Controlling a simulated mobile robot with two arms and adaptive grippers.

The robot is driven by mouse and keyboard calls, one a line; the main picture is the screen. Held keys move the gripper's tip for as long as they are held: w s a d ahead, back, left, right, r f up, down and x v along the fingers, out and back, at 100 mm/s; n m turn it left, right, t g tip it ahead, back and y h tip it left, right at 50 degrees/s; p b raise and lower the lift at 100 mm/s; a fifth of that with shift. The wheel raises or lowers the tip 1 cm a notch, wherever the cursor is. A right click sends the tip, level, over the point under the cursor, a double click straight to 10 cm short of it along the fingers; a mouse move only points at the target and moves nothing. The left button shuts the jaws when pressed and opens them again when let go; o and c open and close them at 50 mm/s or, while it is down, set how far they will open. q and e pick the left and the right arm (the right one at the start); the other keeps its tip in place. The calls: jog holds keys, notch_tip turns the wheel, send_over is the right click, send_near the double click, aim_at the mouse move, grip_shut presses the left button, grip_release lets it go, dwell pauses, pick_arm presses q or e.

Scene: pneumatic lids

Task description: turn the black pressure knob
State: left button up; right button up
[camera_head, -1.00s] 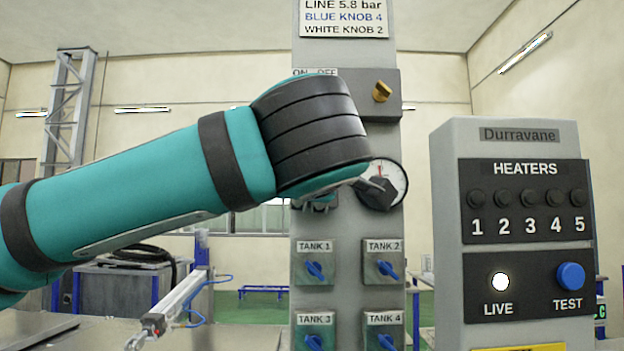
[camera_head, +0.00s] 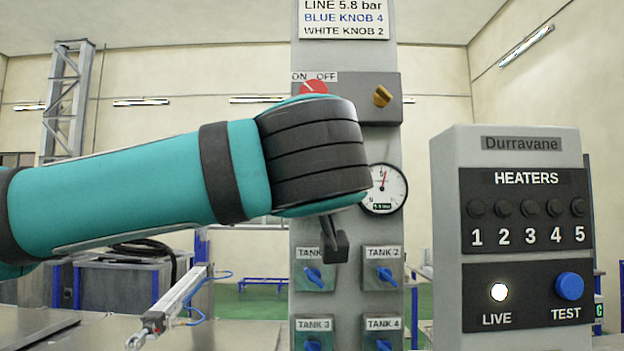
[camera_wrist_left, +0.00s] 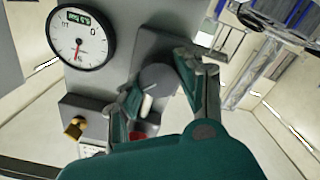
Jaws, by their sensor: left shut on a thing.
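The black pressure knob (camera_wrist_left: 157,78) shows in the left wrist view as a dark round disc with a pale mark, on a grey block of the panel. My left gripper (camera_wrist_left: 165,92) is shut on it, one finger on each side. In the head view my left wrist hides the knob and fingers. The round white pressure gauge (camera_head: 384,188) is right of my wrist, its red needle pointing nearly straight up. It also shows, turned over, in the left wrist view (camera_wrist_left: 80,40). My right gripper is in neither view.
A red switch (camera_head: 313,86) marked ON OFF and a brass knob (camera_head: 382,96) sit above my wrist. Several blue tank knobs (camera_head: 386,274) are below. A grey heater box (camera_head: 505,136) stands to the right. A sign (camera_head: 344,20) reads LINE 5.8 bar.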

pick_arm(q)
jog(key=shift+m, duration=0.6)
jog(key=o, duration=1.2)
jog(key=shift+f, duration=0.1)
jog(key=shift+c, duration=0.2)
jog(key=s, duration=1.2)
